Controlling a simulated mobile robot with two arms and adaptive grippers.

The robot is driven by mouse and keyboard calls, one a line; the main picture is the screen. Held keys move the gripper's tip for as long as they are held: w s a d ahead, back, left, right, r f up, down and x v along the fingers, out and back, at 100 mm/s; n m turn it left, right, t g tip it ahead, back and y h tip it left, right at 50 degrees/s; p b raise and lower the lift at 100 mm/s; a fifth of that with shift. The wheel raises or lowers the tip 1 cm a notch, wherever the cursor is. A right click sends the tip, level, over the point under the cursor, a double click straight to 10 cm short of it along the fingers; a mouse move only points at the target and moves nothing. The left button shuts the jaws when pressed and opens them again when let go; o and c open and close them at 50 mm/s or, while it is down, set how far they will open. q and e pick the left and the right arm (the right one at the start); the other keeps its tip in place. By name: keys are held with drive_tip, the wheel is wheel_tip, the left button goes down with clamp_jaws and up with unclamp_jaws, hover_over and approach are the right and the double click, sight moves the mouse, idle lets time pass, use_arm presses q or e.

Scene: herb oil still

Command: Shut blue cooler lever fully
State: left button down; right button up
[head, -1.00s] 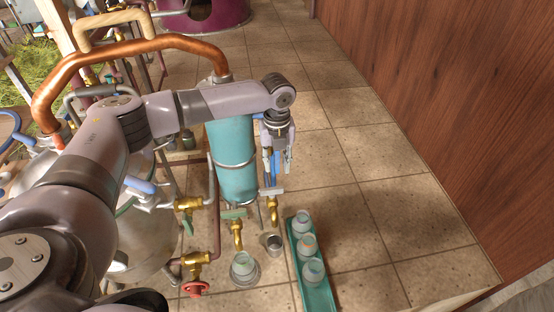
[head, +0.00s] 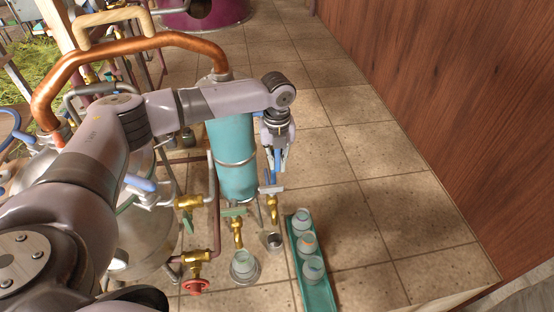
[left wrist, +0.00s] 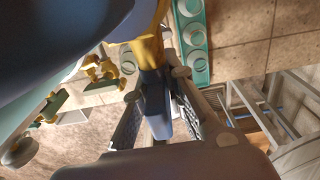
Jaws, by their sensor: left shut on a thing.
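The cooler (head: 232,160) is a teal upright cylinder with metal bands in the middle of the head view. A blue lever (head: 274,164) stands up at its right side, above a brass tap (head: 274,207). My left gripper (head: 281,168) reaches down from above, with its fingers closed around the lever. In the left wrist view the blue lever (left wrist: 156,92) sits between the two dark finger pads, in front of the brass valve body (left wrist: 148,48). The fingers hide part of the lever. My right gripper does not show.
A teal tray (head: 322,296) with several small cups stands on the tiles to the right. A red-wheeled valve (head: 195,286) is at lower left. Free floor lies further right.

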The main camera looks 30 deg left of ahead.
use_arm(q)
drive_tip(key=shift+r+g+y+p, duration=0.2)
drive_tip(key=shift+g+y+p, duration=0.45)
drive_tip(key=shift+p, duration=0.6)
drive_tip(key=shift+g+y+p, duration=0.25)
drive_tip(key=shift+y+p, duration=0.15)
drive_tip(key=shift+y, duration=0.15)
drive_tip(key=shift+f+g+y, duration=0.2)
drive_tip(key=shift+g+y, duration=0.5)
drive_tip(key=shift+y, duration=0.2)
drive_tip(key=shift+s+a+g+y+b, duration=0.1)
drive_tip(key=shift+a+g+y+b, duration=0.1)
drive_tip(key=shift+g+y+b, duration=0.35)
drive_tip(key=shift+r+y, duration=0.15)
drive_tip(key=shift+y, duration=0.1)
drive_tip(key=c, duration=1.7)
unclamp_jaws()
drive_tip(key=shift+o, duration=0.2)
